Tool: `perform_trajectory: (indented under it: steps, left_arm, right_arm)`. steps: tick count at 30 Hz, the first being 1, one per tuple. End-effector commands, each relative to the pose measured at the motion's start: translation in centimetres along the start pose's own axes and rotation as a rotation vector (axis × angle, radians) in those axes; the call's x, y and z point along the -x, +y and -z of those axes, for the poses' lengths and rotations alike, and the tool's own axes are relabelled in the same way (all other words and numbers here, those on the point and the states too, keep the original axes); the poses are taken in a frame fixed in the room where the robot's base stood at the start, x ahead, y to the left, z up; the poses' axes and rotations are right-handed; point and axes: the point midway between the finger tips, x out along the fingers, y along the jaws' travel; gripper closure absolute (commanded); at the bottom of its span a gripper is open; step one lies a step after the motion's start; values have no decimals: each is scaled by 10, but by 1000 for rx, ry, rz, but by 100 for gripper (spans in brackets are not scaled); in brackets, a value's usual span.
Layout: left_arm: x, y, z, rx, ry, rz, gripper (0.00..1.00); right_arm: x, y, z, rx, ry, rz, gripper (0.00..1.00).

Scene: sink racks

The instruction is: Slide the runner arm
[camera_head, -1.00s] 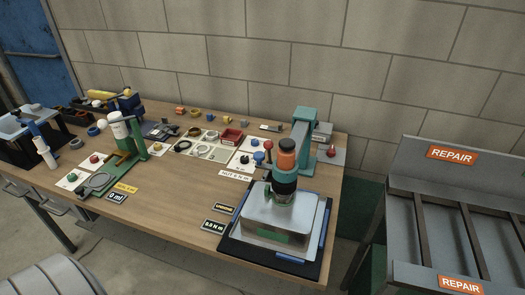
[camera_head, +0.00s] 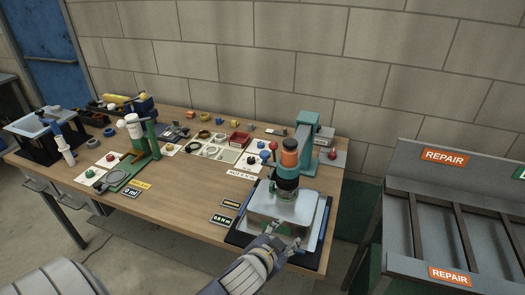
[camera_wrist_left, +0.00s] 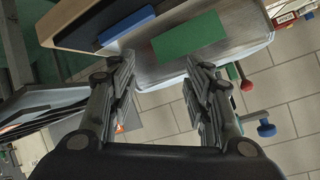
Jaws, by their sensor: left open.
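The teal runner arm (camera_head: 306,137) stands at the back right of the workbench. My left gripper (camera_head: 284,236) is open at the near side of the box, below and in front of the tool. In the left wrist view its two fingers (camera_wrist_left: 160,62) are apart with nothing between them, facing the box's side with a green patch (camera_wrist_left: 190,37). Whether the fingers touch the box, I cannot tell. My right gripper is in neither view.
A red-knobbed lever (camera_head: 272,147) and a blue knob stand left of the tool. Blue strips (camera_head: 322,224) flank the box. A green stand (camera_head: 150,143) and small parts on cards fill the bench's left and middle. A grey repair rack (camera_head: 450,215) stands at the right.

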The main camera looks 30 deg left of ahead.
Motion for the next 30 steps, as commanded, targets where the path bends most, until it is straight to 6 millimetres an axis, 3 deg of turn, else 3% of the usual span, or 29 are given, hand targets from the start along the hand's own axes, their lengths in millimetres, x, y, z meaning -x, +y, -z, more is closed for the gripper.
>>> perform_trajectory:
  steps: [1, 4, 8, 9, 12, 15, 19, 24, 27, 30]
  left_arm:
    - [-6, -12, 32, -41, 97, 35, 54]
    - [-6, -32, 101, -138, 315, 104, 54]
    - [15, -47, 200, -315, 640, 185, 54]
    - [26, -47, 228, -384, 744, 203, 54]
    - [59, -37, 288, -574, 990, 234, 54]
    - [91, -17, 327, -794, 1206, 238, 54]
    - [119, 14, 346, -1125, 1419, 200, 54]
    - [120, 37, 329, -1614, 1540, 73, 54]
    - [103, 28, 306, -1913, 1502, -40, 54]
    - [79, -2, 279, -2196, 1373, -183, 54]
  right_arm:
    - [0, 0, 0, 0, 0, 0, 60]
    - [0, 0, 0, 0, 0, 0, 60]
    - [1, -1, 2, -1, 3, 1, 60]
    - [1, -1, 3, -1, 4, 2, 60]
    - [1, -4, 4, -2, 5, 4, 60]
    - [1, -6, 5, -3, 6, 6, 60]
    - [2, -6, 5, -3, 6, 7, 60]
    - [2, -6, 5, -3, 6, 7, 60]
    - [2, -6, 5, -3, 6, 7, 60]
    - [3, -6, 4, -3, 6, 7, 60]
